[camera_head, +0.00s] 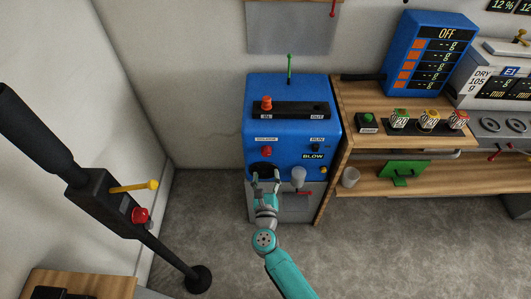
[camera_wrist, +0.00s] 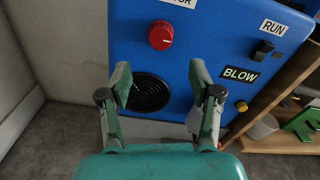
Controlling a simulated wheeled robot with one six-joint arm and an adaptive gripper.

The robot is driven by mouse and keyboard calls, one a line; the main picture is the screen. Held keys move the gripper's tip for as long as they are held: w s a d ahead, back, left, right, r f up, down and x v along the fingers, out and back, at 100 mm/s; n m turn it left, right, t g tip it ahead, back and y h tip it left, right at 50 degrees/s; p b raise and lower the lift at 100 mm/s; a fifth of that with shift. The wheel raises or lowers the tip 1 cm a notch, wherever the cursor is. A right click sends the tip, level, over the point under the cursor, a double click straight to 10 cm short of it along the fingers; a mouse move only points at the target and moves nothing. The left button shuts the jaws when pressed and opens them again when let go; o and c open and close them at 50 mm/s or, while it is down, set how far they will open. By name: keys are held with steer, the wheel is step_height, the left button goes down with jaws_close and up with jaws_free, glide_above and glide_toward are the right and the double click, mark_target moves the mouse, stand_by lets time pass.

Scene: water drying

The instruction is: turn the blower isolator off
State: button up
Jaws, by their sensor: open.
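The blower is a blue box (camera_head: 292,133) against the wall. Its front has a red round isolator knob (camera_head: 267,151) under a label. In the wrist view the knob (camera_wrist: 160,35) is in plain sight at the top, with only the end of its label, "TOR", in view. My gripper (camera_head: 265,178) is open and empty, just below the knob, in front of the lower left of the box. In the wrist view its fingers (camera_wrist: 161,85) are spread below the knob, on either side of a round black vent (camera_wrist: 149,92). Neither finger touches the knob.
To the right of the knob are a RUN switch (camera_wrist: 263,49), a BLOW label (camera_wrist: 240,75) and a yellow button (camera_wrist: 241,106). A pale cylinder (camera_head: 298,176) juts out at the lower right. A wooden bench (camera_head: 350,98) stands close on the right.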

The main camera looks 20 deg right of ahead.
mark_target(266, 154)
steer(key=x, duration=0.9)
steer(key=shift+w+d, duration=0.1)
steer(key=shift+w, duration=0.05)
steer(key=c, duration=1.1)
